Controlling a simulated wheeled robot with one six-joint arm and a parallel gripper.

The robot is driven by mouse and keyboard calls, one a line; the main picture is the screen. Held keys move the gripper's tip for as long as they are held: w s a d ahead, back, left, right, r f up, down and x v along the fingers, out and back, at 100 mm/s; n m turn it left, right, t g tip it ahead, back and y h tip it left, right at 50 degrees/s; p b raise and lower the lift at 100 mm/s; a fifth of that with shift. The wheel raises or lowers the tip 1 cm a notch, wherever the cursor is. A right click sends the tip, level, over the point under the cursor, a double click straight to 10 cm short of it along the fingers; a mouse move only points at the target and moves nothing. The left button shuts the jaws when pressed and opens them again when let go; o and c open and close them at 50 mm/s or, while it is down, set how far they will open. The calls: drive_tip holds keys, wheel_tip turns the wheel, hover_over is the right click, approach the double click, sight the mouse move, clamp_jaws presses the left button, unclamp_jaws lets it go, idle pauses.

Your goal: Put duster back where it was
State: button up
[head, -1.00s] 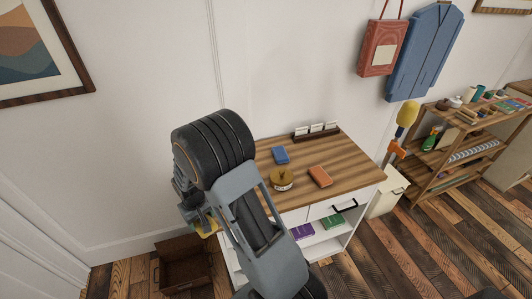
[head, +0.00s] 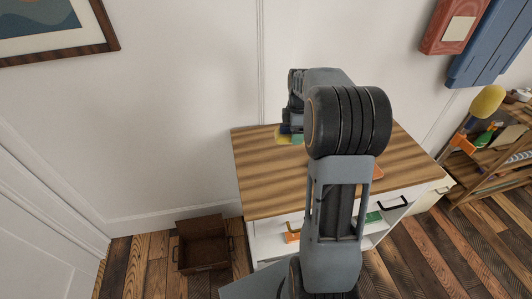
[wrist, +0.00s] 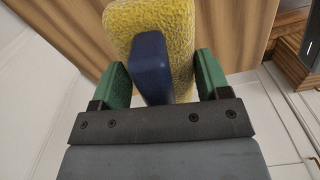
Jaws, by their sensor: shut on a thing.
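The duster, a yellow textured pad with a dark blue grip, shows in the wrist view (wrist: 185,25) between the green fingers of my gripper (wrist: 158,75). My gripper is shut on it. In the head view, a yellow edge of the duster (head: 283,137) shows below my gripper (head: 291,131), over the far left part of the wooden desk top (head: 270,185). My arm hides part of both. I cannot tell whether the duster touches the desk.
The desk's left part is clear. An open brown box (head: 203,246) stands on the floor at left.

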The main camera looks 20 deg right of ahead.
drive_tip(key=shift+s+d+r+n, duration=0.25)
drive_tip(key=shift+d+r+n, duration=0.3)
drive_tip(key=shift+d+n, duration=0.25)
drive_tip(key=shift+w, duration=0.25)
drive_tip(key=w+a+f, duration=0.3)
drive_tip(key=w+a, duration=0.1)
drive_tip(key=w, duration=0.3)
hover_over(267, 147)
drive_tip(key=s, duration=0.1)
drive_tip(key=f, duration=0.5)
drive_tip(key=shift+d+f, duration=0.1)
drive_tip(key=shift+d, duration=0.1)
drive_tip(key=shift+w+a+f, duration=0.2)
drive_tip(key=shift+w+f, duration=0.1)
drive_tip(key=shift+f, duration=0.2)
drive_tip(key=shift+w+f, duration=0.15)
drive_tip(key=shift+f, duration=1.5)
drive_tip(key=shift+f, duration=0.2)
drive_tip(key=o, duration=0.9)
